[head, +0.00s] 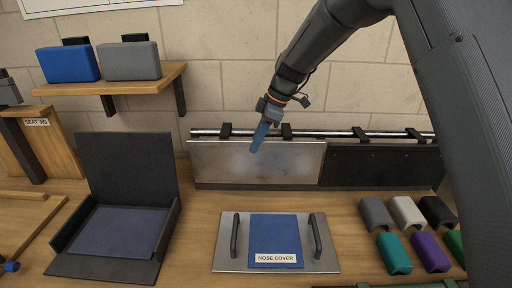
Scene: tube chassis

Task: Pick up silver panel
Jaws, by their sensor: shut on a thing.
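The silver panel (225,165) stands upright at the back of the bench, below a metal rail, with its left part and lower edge in plain view. My gripper (260,140) comes down from above to the panel's top edge, right of its middle. One blue finger lies over the front of the panel and the other finger is hidden. My gripper is shut on the silver panel at this edge. The panel is upright beside a black panel (385,166); I cannot tell whether it is lifted from its support.
A plate labelled NOSE COVER (230,262) with two handles lies in front. An open black case (125,165) is at left. Several coloured blocks (394,255) sit at right. A shelf (140,83) holds blue and grey pads. The metal rail (320,133) runs along the wall.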

